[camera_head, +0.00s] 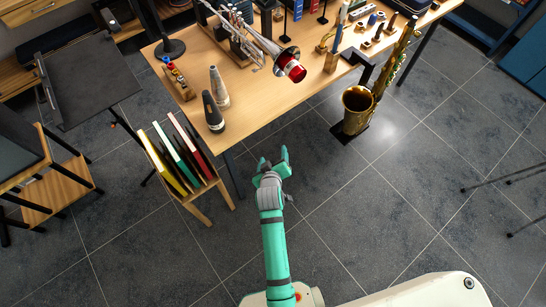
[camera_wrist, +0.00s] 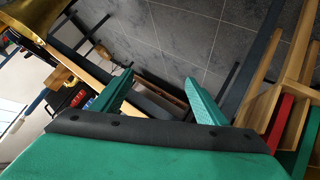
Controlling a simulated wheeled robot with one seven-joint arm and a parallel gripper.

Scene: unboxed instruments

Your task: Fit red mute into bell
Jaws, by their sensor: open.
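The red mute (camera_head: 294,70) sits in the mouth of a silver trumpet's bell (camera_head: 286,56) at the table's front edge. Its red end sticks out of the bell, and I cannot tell how deep or firm the fit is. The trumpet (camera_head: 245,37) lies on a dark stand on the table. My gripper (camera_head: 273,158) is open and empty over the floor, in front of the table and well apart from the mute. In the wrist view its two green fingers (camera_wrist: 163,100) are spread with nothing between them. I cannot make out the mute in the wrist view.
A gold saxophone (camera_head: 358,105) stands on the floor right of my gripper. A wooden rack (camera_head: 187,181) with coloured folders stands to the left. Two cone-shaped mutes (camera_head: 213,112) stand on the wooden table (camera_head: 240,98). A black music stand (camera_head: 88,85) is further left. Floor around my gripper is clear.

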